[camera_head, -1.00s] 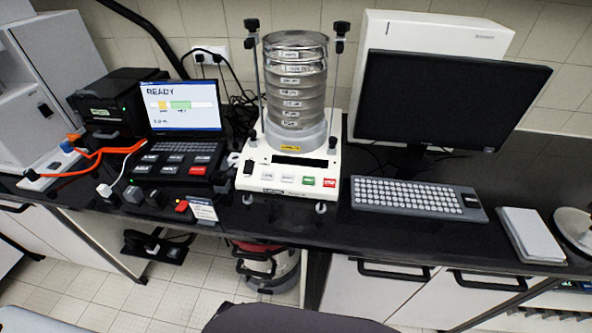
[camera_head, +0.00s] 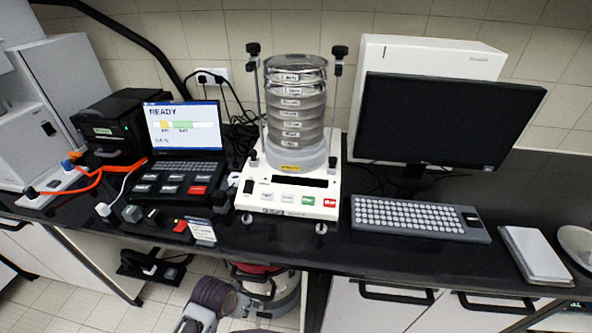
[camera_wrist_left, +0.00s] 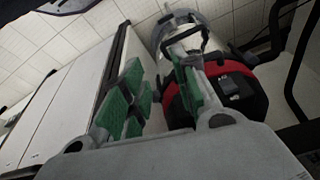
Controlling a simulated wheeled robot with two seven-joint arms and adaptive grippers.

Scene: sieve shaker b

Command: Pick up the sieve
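The sieves form a round metal stack (camera_head: 290,115) with white labels and a clear top, in the head view. The stack stands upright on the white sieve shaker (camera_head: 255,192), between two thin upright rods with black knobs. My left arm (camera_head: 213,293) shows at the bottom of the head view, below the bench's front edge and well away from the sieves. In the left wrist view, my left gripper (camera_wrist_left: 158,88) has its green-padded fingers apart with nothing between them. My right gripper is not in view.
A laptop (camera_head: 183,128) reading READY and a black printer (camera_head: 108,130) stand left of the shaker. A monitor (camera_head: 445,120), keyboard (camera_head: 415,217) and white pad (camera_head: 533,253) lie right. A red and grey vacuum-like canister (camera_head: 285,290) stands below the black bench; it also shows in the wrist view (camera_wrist_left: 245,95).

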